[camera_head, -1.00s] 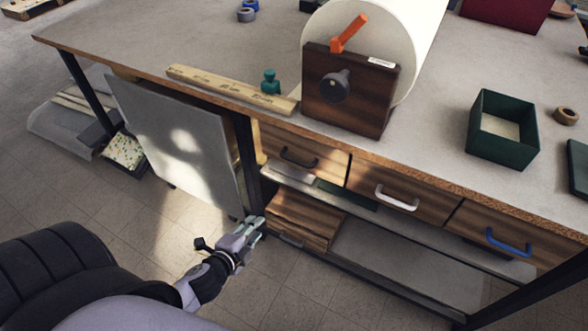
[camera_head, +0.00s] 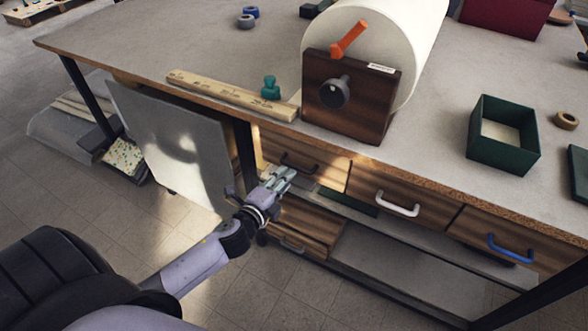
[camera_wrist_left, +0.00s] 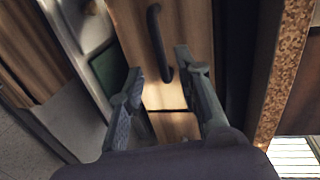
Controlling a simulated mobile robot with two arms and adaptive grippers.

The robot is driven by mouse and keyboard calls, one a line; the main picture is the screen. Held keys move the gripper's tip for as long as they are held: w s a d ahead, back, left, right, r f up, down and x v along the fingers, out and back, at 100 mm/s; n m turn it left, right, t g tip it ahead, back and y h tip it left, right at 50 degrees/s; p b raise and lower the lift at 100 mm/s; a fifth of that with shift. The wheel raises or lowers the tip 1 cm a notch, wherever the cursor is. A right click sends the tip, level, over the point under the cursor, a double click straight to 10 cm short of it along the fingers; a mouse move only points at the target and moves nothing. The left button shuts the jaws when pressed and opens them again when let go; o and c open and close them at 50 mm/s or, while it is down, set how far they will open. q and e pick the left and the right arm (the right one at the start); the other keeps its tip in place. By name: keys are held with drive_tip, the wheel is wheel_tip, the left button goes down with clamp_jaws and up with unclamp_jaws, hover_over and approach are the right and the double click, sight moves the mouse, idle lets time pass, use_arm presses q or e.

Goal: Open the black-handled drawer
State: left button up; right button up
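The black-handled drawer (camera_head: 326,170) is the leftmost of a row of wooden drawers under the tabletop, and it looks shut. Its black handle (camera_head: 299,164) is partly behind my left gripper in the head view. In the left wrist view the black handle (camera_wrist_left: 158,42) runs lengthwise just ahead of the fingers, on the wooden drawer front (camera_wrist_left: 186,22). My left gripper (camera_head: 284,175) is just in front of the drawer. In the left wrist view my left gripper (camera_wrist_left: 160,82) has its fingers apart with nothing between them; the handle lies beyond the gap. My right gripper is not in view.
Drawers with a white handle (camera_head: 398,203) and a blue handle (camera_head: 509,249) are to the right. A grey panel (camera_head: 175,145) leans left of the table leg (camera_head: 246,158). A lower shelf (camera_head: 420,265) and a wooden box (camera_head: 308,226) sit below. The tabletop edge (camera_wrist_left: 287,75) is close beside the gripper.

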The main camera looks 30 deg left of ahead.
use_arm(q)
drive_tip(key=x, duration=0.6)
clamp_jaws()
idle(0.3)
drive_tip(key=shift+f, duration=0.1)
idle(0.4)
